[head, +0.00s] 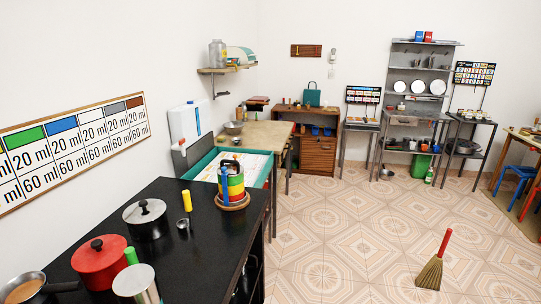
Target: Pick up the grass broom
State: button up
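The grass broom (431,271) is in the head view at the lower right, on the tiled floor. It has a red handle and a tan, fanned bristle end. It stands tilted, bristles down on the floor and the handle leaning up to the right. Nothing visible touches it apart from the floor. My gripper is not in this view.
Tables and shelves line the back wall. A table with stools (514,178) stands at right. The floor around the broom is clear.

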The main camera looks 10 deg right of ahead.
aim_at(431, 276)
jog(key=i+l+z, duration=0.1)
jog(key=i+z, duration=0.15)
jog(key=i, duration=0.4)
jog(key=i+z, duration=0.25)
jog(key=i, duration=0.4)
jog(key=i+j+z, duration=0.2)
jog(key=i, duration=0.45)
jog(key=i+j+z, duration=0.15)
jog(key=i+z, duration=0.3)
jog(key=i, duration=0.3)
jog(key=i+j+z, duration=0.45)
jog(key=i, duration=0.3)
jog(key=i+j+z, duration=0.45)
jog(key=i+j, duration=0.2)
